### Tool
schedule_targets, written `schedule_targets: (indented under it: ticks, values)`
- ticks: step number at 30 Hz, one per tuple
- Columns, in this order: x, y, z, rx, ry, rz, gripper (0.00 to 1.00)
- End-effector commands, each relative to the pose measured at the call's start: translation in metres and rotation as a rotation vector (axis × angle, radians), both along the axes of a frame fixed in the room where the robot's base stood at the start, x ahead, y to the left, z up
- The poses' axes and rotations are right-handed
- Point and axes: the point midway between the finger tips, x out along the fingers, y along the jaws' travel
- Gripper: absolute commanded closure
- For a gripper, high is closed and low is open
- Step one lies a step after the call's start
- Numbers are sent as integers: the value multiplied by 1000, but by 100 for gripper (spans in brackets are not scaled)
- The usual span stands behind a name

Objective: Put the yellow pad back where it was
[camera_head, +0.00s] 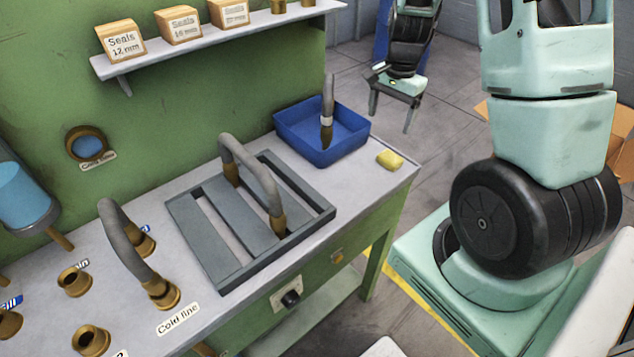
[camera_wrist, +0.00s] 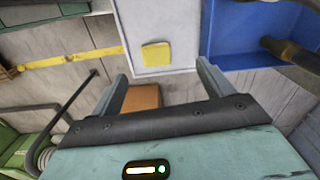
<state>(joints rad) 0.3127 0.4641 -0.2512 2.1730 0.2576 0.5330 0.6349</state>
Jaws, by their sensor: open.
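The yellow pad (camera_head: 390,159) lies flat on the grey bench top (camera_head: 350,187), near its right end and just right of the blue tray (camera_head: 292,139). It also shows in the wrist view (camera_wrist: 156,54), close to the bench edge, between and beyond the fingertips. My gripper (camera_head: 390,120) is open and empty, pointing down in the air near the right end of the bench. It is apart from the pad. The wrist view shows both fingers (camera_wrist: 163,70) spread, with nothing between them.
A grey slatted rack (camera_head: 196,240) with a curved hose (camera_head: 257,180) is left of the tray. A shelf (camera_head: 225,37) with seal boxes hangs on the green wall.

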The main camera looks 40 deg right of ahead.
Motion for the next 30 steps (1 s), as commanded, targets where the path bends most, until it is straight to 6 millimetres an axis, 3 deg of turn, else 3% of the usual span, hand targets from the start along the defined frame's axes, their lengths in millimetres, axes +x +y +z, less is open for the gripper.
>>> schedule_targets:
  ticks: [3,5,6,9,13,15,19,22,30]
  values:
    - [15,82,20,40,-28,286,20]
    - [14,136,34,61,-44,490,20]
    - [7,174,43,72,-53,645,20]
    - [-27,261,65,88,-72,1044,20]
    - [-95,340,85,75,-81,1543,20]
    - [-129,361,90,57,-79,1755,20]
    - [-168,378,94,28,-72,1999,20]
    - [-180,381,95,17,-70,2072,20]
    - [-180,381,95,17,-69,2076,20]
